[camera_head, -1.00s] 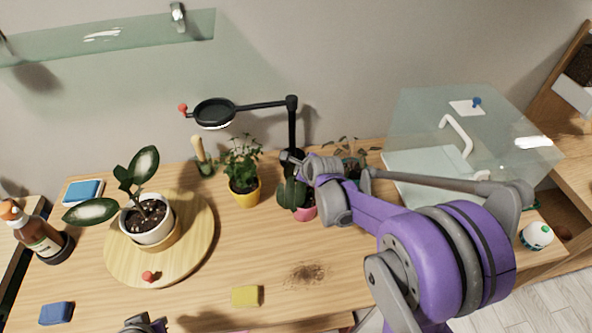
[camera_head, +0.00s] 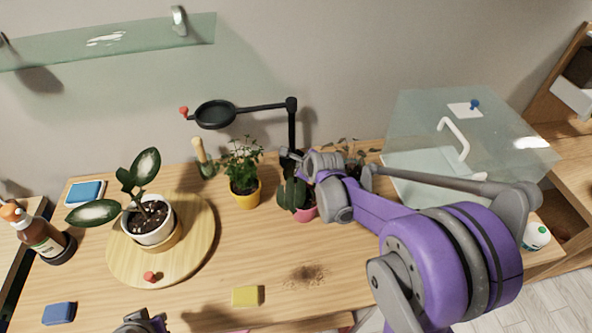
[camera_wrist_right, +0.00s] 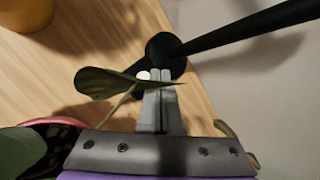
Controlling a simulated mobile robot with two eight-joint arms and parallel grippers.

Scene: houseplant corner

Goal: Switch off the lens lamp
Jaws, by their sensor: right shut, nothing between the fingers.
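The lens lamp (camera_head: 291,125) stands at the back of the table, a black post with an arm to a round lens head (camera_head: 215,115) with a red knob. The underside of the lens ring shows no white glow. My right gripper (camera_head: 287,156) is shut and empty at the foot of the post. In the right wrist view its closed fingertips (camera_wrist_right: 156,75) are at the black lamp base (camera_wrist_right: 166,52), beside a small white round spot; I cannot tell if they touch. A leaf crosses the fingers. My left gripper (camera_head: 142,325) is mostly cut off at the bottom edge.
A pink pot with a plant (camera_head: 304,213) stands close under my right gripper, and a yellow pot (camera_head: 245,195) is left of it. A clear case (camera_head: 470,125) stands right. A potted plant (camera_head: 148,222) sits on a round wooden board (camera_head: 195,250). Spilled soil (camera_head: 306,274) lies in front.

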